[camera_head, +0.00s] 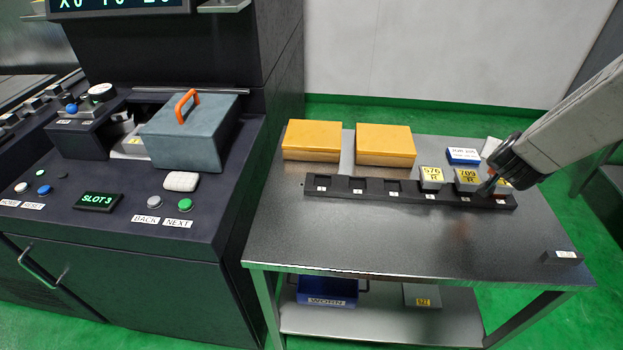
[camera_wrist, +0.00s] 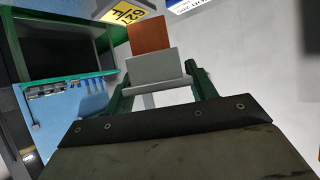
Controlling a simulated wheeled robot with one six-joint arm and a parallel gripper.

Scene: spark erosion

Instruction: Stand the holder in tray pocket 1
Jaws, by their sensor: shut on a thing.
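My gripper (camera_head: 490,187) is at the right end of the black tray (camera_head: 412,197), shut on a holder (camera_head: 504,184) with a yellow label, mostly hidden by the fingers. In the wrist view, the green fingers of my gripper (camera_wrist: 160,88) flank a grey block with a copper-coloured piece (camera_wrist: 150,36). I cannot tell whether the held holder still touches its pocket. Two grey holders, marked 576 R (camera_head: 431,177) and 709 R (camera_head: 467,179), stand in the tray left of my gripper. The three left pockets (camera_head: 322,184) are empty; their small numbers are unreadable.
Two yellow boxes (camera_head: 312,140) (camera_head: 385,145) stand behind the tray, with a blue-and-white box (camera_head: 463,155) behind the holders. The table front (camera_head: 400,240) is clear except a small dark block (camera_head: 563,257) at right. The machine console (camera_head: 100,195) stands left.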

